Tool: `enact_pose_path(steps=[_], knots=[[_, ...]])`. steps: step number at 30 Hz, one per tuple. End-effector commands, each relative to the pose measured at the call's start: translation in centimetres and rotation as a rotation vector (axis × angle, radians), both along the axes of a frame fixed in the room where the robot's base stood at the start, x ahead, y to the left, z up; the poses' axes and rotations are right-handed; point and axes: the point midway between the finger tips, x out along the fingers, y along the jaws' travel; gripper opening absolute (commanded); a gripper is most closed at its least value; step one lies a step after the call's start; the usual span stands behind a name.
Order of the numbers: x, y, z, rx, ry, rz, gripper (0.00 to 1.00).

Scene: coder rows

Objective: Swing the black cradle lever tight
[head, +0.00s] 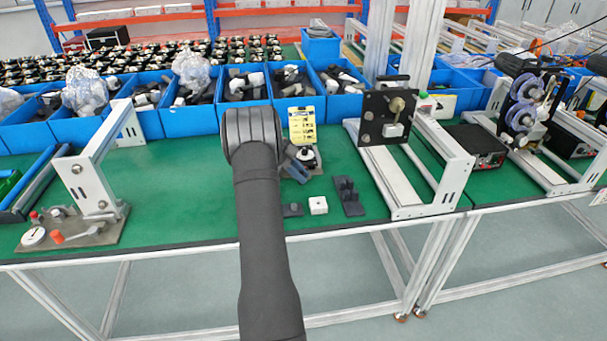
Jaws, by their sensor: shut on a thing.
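My dark grey arm rises from the bottom centre and bends over the green bench. My gripper (297,165) shows only in part, just right of the arm's bend. It is shut at a small black cradle fixture (308,157) with a pale base, in front of a yellow printed card. The black lever is too small and too covered by the gripper to make out its angle. A black bracket (347,194), a small white block (318,205) and a low black piece (292,210) stand apart, nearer the bench's front edge.
The yellow card (302,125) stands right behind the fixture. Blue bins (190,122) of parts line the back. A white-framed stand (405,170) with a black plate rises at right, another frame (92,170) at left. Green bench (185,190) is clear left of my arm.

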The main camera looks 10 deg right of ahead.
Motion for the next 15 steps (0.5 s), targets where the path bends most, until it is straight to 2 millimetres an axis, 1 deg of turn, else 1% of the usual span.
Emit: enact_pose_path(steps=[6, 15], knots=[[0.10, 0.23, 0.05, 0.000, 0.000, -0.037, 0.00], [0.11, 0.25, 0.06, 0.000, -0.001, -0.042, 0.00]])
